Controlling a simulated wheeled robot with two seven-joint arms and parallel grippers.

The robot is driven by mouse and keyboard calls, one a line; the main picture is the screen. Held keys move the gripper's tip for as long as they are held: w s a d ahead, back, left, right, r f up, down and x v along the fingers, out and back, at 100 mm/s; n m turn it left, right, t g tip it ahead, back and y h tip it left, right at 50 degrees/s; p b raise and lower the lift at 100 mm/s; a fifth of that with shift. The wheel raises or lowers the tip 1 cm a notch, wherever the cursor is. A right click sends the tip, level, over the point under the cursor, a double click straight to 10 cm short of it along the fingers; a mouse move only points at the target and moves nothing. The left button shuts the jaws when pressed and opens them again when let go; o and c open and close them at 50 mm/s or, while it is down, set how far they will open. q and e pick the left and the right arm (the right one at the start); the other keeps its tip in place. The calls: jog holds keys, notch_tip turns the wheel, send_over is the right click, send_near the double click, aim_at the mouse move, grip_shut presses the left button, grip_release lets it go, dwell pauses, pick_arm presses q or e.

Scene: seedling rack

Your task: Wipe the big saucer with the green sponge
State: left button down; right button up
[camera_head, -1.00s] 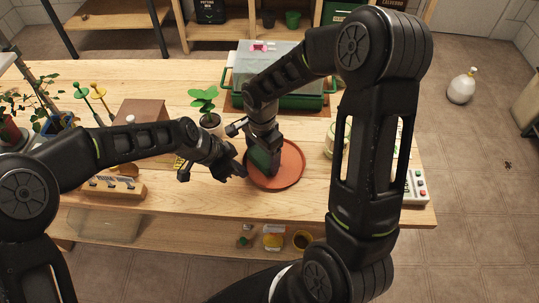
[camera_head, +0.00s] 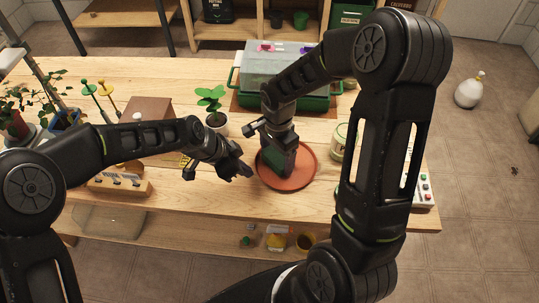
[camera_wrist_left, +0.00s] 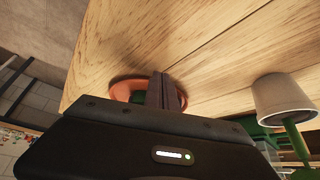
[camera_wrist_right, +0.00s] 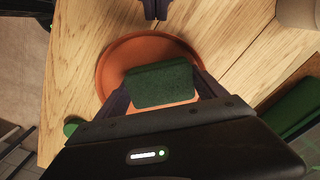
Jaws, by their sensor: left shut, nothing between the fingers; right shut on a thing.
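The big saucer (camera_head: 307,173) is a round terracotta dish lying on the wooden table. It also shows in the right wrist view (camera_wrist_right: 118,62) and partly in the left wrist view (camera_wrist_left: 122,92). My right gripper (camera_head: 279,165) is over the saucer, shut on the green sponge (camera_wrist_right: 160,84). The sponge (camera_head: 277,162) is at the saucer's surface; whether it touches is hard to tell. My left gripper (camera_head: 245,172) is shut and empty, just left of the saucer, with its fingers (camera_wrist_left: 161,88) in the left wrist view.
A potted seedling (camera_head: 216,123) stands behind and left of the saucer. A green-based propagator box (camera_head: 300,100) is at the back. A jar (camera_head: 340,142) stands to the right. Bare table lies in front of the saucer.

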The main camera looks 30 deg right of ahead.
jog(key=shift+s+d, duration=0.35)
jog(key=shift+d, duration=0.1)
jog(key=shift+r, duration=3.55)
pick_arm(q)
notch_tip(320, 180, up, 6)
